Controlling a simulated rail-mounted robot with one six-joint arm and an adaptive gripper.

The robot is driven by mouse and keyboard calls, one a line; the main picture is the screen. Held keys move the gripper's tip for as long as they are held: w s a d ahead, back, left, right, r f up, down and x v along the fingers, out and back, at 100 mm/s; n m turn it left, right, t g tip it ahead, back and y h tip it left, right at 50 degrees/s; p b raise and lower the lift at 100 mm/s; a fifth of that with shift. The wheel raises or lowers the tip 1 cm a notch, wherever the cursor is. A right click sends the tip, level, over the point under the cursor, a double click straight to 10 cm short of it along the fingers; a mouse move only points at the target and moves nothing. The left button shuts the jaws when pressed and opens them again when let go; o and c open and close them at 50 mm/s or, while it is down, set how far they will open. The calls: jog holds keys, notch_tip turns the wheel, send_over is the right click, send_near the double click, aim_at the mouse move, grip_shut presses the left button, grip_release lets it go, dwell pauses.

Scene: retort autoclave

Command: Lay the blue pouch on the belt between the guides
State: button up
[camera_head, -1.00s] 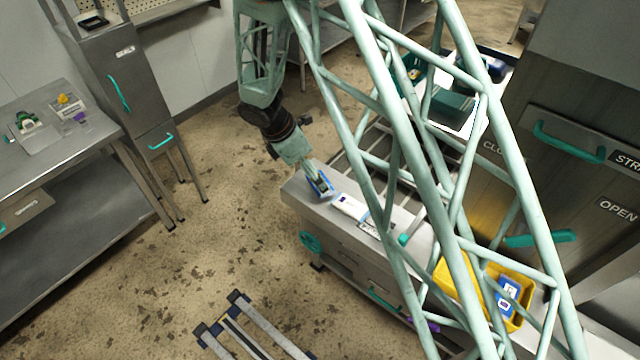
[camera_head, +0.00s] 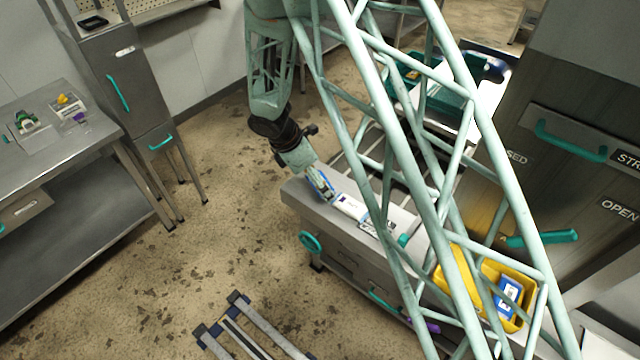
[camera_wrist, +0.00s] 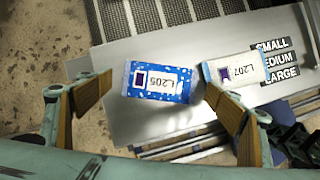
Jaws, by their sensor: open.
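A blue pouch (camera_wrist: 155,82) with white dots and a label reading L205 lies flat on a steel worktop in the wrist view. My gripper (camera_wrist: 157,87) is open above it, one finger to each side, with gaps between fingers and pouch. In the head view my gripper (camera_head: 320,184) is over the worktop's left end and partly hides the blue pouch. A paler pouch (camera_wrist: 235,70) marked L207 lies just right of it; my right finger overlaps its edge in the picture. Dark ribbed strips (camera_wrist: 165,14) lie beyond the worktop; whether they are the belt I cannot tell.
A size sign (camera_wrist: 275,60) reading SMALL, MEDIUM, LARGE is beside the pale pouch. A yellow bin (camera_head: 452,275) holding a blue pack (camera_head: 508,297) stands further right. My lattice arm hides much of the worktop.

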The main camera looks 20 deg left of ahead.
jog(key=shift+c, duration=0.2)
jog(key=c, duration=1)
jog(key=shift+r, duration=0.2)
jog(key=shift+r, duration=1.65)
jog(key=s+d, duration=0.2)
jog(key=s, duration=0.2)
jog(key=s+d+r+b, duration=0.1)
jog(key=s+d, duration=0.2)
jog(key=s, duration=0.2)
jog(key=s+d, duration=0.3)
jog(key=s, duration=0.1)
jog(key=shift+s+d+r+b, duration=0.15)
jog(key=shift+s+d+b, duration=0.05)
jog(key=shift+s+b, duration=0.15)
